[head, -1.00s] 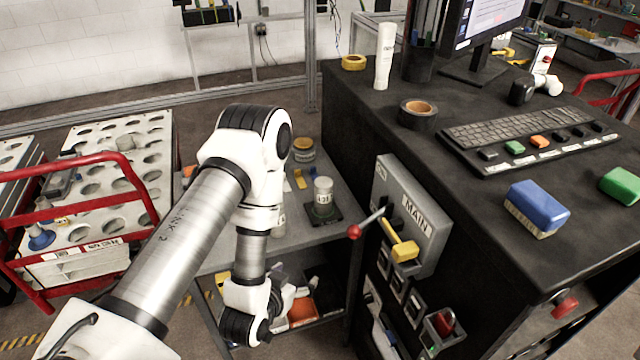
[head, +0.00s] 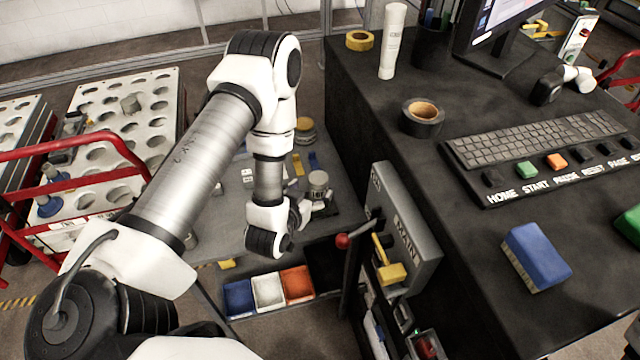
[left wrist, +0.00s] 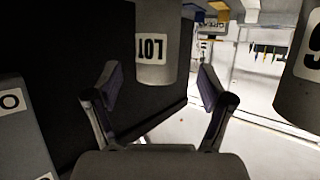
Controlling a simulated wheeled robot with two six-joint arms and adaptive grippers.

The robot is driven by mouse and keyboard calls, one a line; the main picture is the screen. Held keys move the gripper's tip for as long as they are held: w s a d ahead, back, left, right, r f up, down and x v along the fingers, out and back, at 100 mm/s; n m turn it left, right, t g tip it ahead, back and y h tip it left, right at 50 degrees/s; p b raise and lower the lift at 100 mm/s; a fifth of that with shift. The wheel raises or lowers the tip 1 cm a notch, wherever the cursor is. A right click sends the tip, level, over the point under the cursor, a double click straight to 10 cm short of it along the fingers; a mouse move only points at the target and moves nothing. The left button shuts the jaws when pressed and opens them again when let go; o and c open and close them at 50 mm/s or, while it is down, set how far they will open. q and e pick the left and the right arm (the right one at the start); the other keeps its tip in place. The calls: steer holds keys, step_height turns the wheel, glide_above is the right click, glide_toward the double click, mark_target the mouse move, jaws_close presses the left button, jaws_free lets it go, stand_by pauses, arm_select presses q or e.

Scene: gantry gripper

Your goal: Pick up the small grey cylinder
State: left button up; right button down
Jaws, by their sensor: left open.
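A small grey cylinder (head: 319,182) stands on a dark base on the grey side table, with its lower part partly covered by my gripper. In the left wrist view a grey cylinder (left wrist: 155,45) with a white "LOT" label shows upside down between and just beyond the fingertips. My left gripper (head: 318,204) is beside the cylinder in the head view. In the left wrist view it is open (left wrist: 158,88), with a finger on each side of the cylinder and gaps between. My right gripper is not in view.
Another labelled grey cylinder (left wrist: 302,75) is close on the right in the left wrist view. A black console (head: 480,260) with a lever panel (head: 408,225) stands right of the side table. Blue, white and orange bins (head: 268,291) sit low. A red-railed cart (head: 110,190) is at left.

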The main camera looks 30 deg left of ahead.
arm_select(q)
steer(key=p+x, duration=0.1)
steer(key=x, duration=0.3)
steer(key=shift+w+d, duration=0.1)
steer(key=shift+w, duration=0.3)
steer(key=shift+s, duration=0.15)
steer(key=shift+c, duration=1.4)
jaws_close()
